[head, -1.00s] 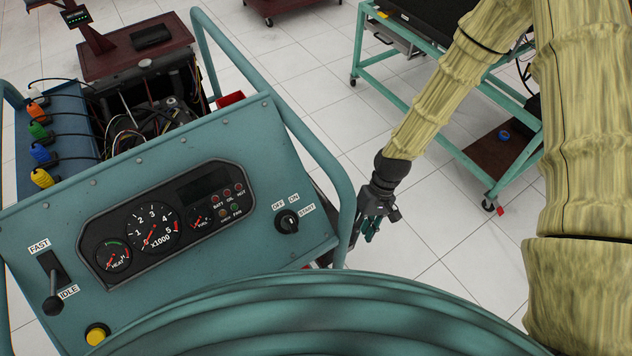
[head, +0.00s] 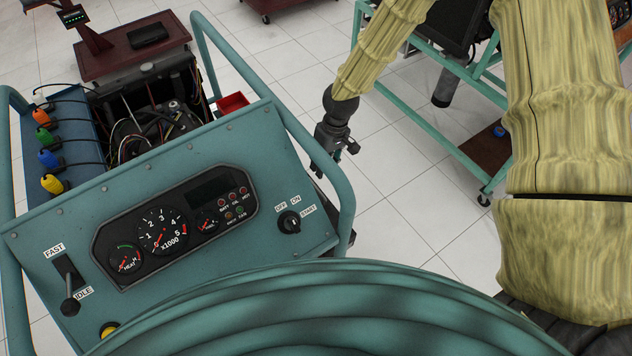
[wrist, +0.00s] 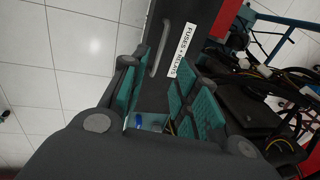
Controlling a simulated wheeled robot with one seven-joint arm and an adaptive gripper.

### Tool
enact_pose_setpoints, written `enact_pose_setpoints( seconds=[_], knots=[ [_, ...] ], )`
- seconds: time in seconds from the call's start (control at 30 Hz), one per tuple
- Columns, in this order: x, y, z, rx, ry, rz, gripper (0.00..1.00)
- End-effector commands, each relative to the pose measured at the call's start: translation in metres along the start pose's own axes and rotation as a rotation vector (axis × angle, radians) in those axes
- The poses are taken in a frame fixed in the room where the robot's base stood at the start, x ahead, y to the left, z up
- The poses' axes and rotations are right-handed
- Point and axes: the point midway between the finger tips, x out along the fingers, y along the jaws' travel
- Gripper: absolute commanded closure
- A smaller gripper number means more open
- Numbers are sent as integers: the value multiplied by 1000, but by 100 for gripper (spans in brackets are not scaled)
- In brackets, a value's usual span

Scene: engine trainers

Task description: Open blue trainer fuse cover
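The blue trainer (head: 200,265), a teal engine stand with a gauge panel, fills the left of the head view. In the wrist view a dark fuse cover (wrist: 153,88) carries a white label reading FUSES / RELAYS (wrist: 182,50) and a thin bar handle (wrist: 161,48). My gripper (head: 322,168) hangs beside the trainer's right side rail in the head view. In the wrist view my gripper (wrist: 157,72) is open, its teal-padded fingers spread on either side of the cover. Nothing is held. Whether a finger touches the cover cannot be told. The cover does not show in the head view.
The teal side rail (head: 318,160) runs close to my gripper. Dark wiring and hoses (wrist: 285,105) lie right of the cover in the wrist view. A red tray (head: 233,103) sits behind the panel. Another teal stand (head: 440,140) is at the right, with open floor between.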

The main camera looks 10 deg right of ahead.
Motion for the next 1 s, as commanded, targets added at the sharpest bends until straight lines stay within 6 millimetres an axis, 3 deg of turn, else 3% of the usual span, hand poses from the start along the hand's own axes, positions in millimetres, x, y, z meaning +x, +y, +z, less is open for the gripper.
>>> enact_pose_setpoints(
  seconds=[0.6,1.0],
  knots=[
    [72,0,0,1,-1,-1,70],
    [88,0,0,0,0,0,70]
  ],
)
